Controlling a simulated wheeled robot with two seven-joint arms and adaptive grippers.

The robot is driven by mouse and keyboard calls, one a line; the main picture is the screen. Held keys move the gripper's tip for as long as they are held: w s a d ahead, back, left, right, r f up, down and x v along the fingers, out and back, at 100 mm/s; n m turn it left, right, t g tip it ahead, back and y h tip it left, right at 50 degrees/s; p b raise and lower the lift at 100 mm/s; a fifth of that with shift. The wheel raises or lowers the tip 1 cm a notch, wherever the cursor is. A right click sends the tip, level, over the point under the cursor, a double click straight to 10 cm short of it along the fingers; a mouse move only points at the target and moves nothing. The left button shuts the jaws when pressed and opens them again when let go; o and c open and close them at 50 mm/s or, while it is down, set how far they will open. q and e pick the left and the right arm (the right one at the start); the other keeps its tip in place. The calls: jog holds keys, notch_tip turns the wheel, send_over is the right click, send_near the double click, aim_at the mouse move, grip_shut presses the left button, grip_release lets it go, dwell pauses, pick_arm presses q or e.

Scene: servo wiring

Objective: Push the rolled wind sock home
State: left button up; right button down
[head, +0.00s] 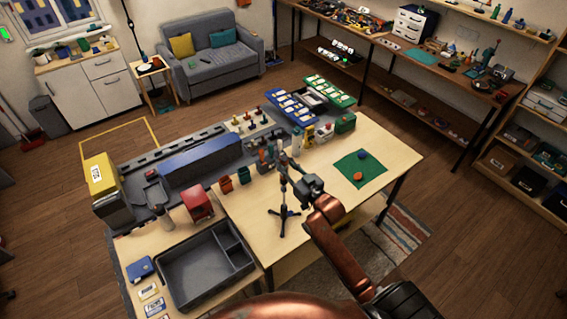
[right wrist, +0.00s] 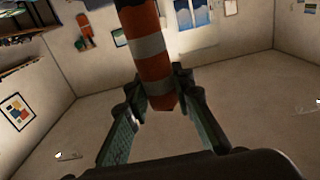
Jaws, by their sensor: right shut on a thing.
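The rolled wind sock (right wrist: 150,60), banded orange and white, runs down from the top of the right wrist view to between my right gripper's fingers. My right gripper (right wrist: 158,88) is shut on it near its lower end. In the head view my right gripper (head: 290,172) is beside the upper part of a thin dark stand (head: 283,195) with a tripod foot on the table. The sock is too small and dark to make out there. The sock's upper end is out of the wrist view, so I cannot tell what it meets. My left gripper is not in view.
The wooden table (head: 325,205) is bare around the stand. A grey tray (head: 205,268) is at the front left. A red box (head: 197,204) and several cups stand behind it.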

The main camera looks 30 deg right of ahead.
dwell(0.8)
jog(key=shift+f+b, duration=0.95)
jog(key=shift+f, duration=1.05)
dwell(0.5)
jog(key=c, duration=1.6)
grip_release()
jog(key=shift+s, duration=0.2)
jog(key=s+d, duration=0.1)
jog(key=s, duration=1)
jog(key=shift+s, duration=0.3)
